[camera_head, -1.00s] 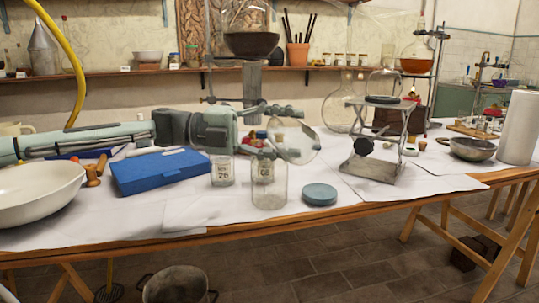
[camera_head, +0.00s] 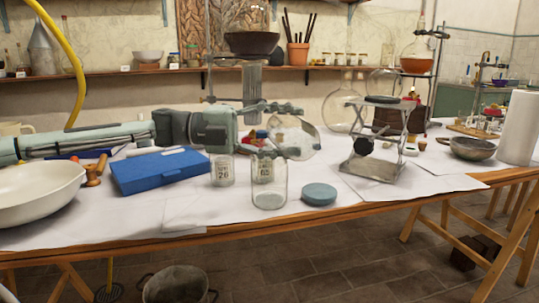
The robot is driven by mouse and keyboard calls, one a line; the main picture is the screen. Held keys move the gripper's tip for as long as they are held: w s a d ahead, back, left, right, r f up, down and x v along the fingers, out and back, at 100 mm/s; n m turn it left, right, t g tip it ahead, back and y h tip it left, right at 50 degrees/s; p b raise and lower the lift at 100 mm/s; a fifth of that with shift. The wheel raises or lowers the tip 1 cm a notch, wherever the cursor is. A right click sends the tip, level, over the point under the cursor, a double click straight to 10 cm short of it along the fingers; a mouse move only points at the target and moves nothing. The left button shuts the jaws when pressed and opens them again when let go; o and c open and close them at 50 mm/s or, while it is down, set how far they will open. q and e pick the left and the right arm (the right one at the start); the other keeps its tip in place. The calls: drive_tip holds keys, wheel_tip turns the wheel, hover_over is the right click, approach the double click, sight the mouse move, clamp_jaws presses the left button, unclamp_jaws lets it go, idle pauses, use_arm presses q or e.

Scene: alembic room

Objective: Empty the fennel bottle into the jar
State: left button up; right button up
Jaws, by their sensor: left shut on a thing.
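My left gripper (camera_head: 285,122) reaches in from the left and is shut on a clear glass bottle (camera_head: 297,142). The bottle is tilted, above and slightly right of the jar's mouth. The gripper partly hides it, and I cannot make out a label or any contents. The open glass jar (camera_head: 269,190) stands upright near the table's front edge and looks empty. A blue-green round lid (camera_head: 319,194) lies flat to its right. My right gripper is not in view.
A blue case (camera_head: 160,171) and white bowl (camera_head: 35,195) lie further left. A lab jack (camera_head: 372,168) stands to the right. Paper (camera_head: 235,220) covers the table's front.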

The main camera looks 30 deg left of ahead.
sight(273, 116)
use_arm(q)
drive_tip(key=shift+w+a+r+n+t+h, duration=0.15)
drive_tip(key=shift+r+n+t+h, duration=0.1)
drive_tip(key=shift+r+n, duration=0.45)
drive_tip(key=shift+w+a+r+n+t+h, duration=0.15)
drive_tip(key=shift+r+n+h, duration=0.2)
drive_tip(key=shift+n, duration=0.55)
idle(1.6)
drive_tip(key=shift+s+r, duration=0.1)
drive_tip(key=shift+a+r+n+t, duration=0.1)
drive_tip(key=shift+r+n+t, duration=0.2)
drive_tip(key=shift+n, duration=0.4)
drive_tip(key=shift+w+a+r+n+t, duration=0.2)
drive_tip(key=shift+r+n+t, duration=0.1)
drive_tip(key=shift+n, duration=0.4)
drive_tip(key=shift+b, duration=0.3)
